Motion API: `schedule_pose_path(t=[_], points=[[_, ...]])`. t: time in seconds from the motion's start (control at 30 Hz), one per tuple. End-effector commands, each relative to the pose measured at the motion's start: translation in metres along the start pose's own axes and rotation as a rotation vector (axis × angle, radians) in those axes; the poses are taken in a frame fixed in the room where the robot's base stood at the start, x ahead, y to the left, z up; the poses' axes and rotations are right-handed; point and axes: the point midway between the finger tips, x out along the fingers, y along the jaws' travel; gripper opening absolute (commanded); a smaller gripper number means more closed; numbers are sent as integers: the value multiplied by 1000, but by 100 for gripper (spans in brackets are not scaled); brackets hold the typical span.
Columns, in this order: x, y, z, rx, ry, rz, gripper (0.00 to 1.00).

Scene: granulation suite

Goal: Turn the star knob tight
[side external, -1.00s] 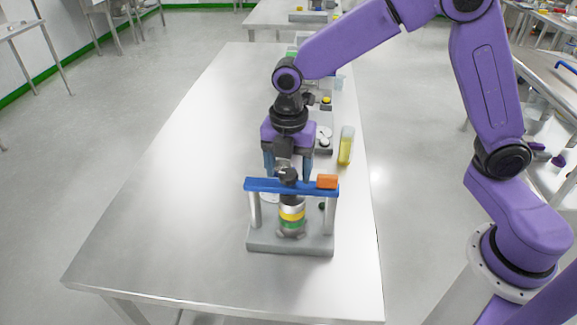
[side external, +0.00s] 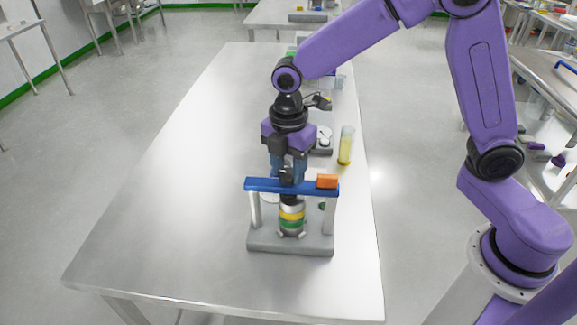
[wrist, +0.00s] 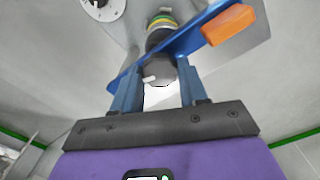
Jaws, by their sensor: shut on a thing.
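The dark star knob (side external: 287,174) sits above the middle of the blue crossbar (side external: 262,185) of a small press frame. The knob also shows in the wrist view (wrist: 157,70), with a pale mark on its top. My gripper (side external: 287,178) points down from above and is shut on the knob, one blue finger on each side; the wrist view shows both fingers (wrist: 158,73) beside it. Under the crossbar, a stack with silver, yellow and green bands (side external: 291,217) stands on the grey base (side external: 290,244). The fingers hide part of the knob.
An orange block (side external: 327,181) sits on the crossbar's right end, near my fingers. A clear cylinder with yellow liquid (side external: 346,146) stands behind at the right, by a small grey device (side external: 323,140). The table's left side is clear.

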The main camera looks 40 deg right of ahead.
Motion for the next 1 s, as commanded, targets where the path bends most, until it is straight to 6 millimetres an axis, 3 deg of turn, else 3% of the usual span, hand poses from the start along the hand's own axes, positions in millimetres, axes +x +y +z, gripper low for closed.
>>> schedule_pose_path(t=[1.0], points=[[-1,-1,0,966,-1,0,12]])
